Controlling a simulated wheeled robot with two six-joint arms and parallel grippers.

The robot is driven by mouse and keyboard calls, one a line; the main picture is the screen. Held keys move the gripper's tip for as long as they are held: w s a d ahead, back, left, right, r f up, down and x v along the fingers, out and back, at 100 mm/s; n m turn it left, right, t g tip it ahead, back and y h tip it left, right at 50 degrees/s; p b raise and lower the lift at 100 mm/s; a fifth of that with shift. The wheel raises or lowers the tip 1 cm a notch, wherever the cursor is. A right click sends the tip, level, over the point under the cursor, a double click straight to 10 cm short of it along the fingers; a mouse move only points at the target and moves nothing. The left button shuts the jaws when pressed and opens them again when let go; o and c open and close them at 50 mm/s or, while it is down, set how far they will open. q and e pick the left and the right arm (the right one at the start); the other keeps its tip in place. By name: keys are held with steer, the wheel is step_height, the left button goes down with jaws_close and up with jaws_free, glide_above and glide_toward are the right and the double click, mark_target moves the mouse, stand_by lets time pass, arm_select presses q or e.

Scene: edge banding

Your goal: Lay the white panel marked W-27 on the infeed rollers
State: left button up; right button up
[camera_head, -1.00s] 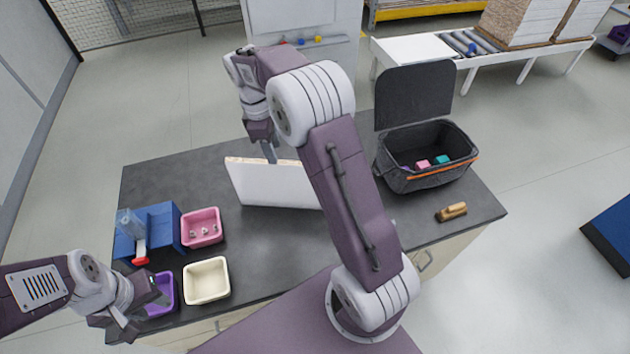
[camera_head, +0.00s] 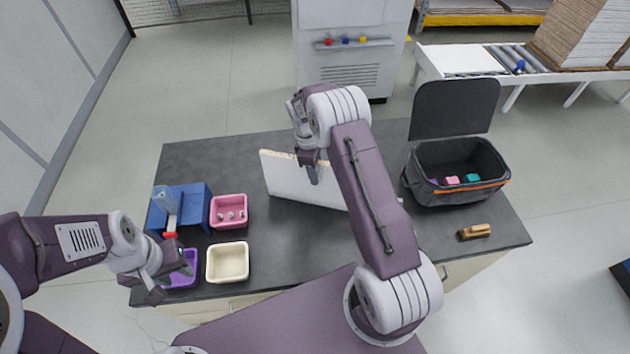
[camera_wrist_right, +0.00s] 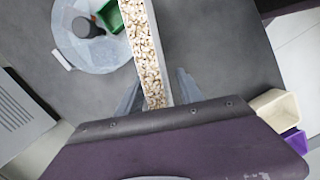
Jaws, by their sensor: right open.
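A white panel (camera_head: 290,184) stands tilted on its long edge on the dark worktable, its raw chipboard edge upward. No W-27 marking is readable, and my right arm hides part of it. My right gripper (camera_head: 313,176) is at the panel's top edge. In the right wrist view, the open fingers (camera_wrist_right: 157,92) stand either side of the chipboard edge (camera_wrist_right: 143,50), with gaps visible. My left gripper (camera_head: 168,281) is open and empty beside the purple bin at the table's front left. The rollers (camera_head: 515,58) are on a white stand at the back right.
The worktable (camera_head: 225,160) also holds a blue stand (camera_head: 190,205), pink bin (camera_head: 229,199), cream bin (camera_head: 228,275), purple bin (camera_head: 185,277), open grey bag (camera_head: 458,195) and brown brush (camera_head: 474,231). Stacked boards (camera_head: 585,35) sit on the roller stand's right.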

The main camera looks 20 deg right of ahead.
steer(key=shift+d+f, duration=0.2)
steer(key=shift+f, duration=0.45)
jaws_close()
steer(key=shift+r, duration=0.15)
stand_by(0.7)
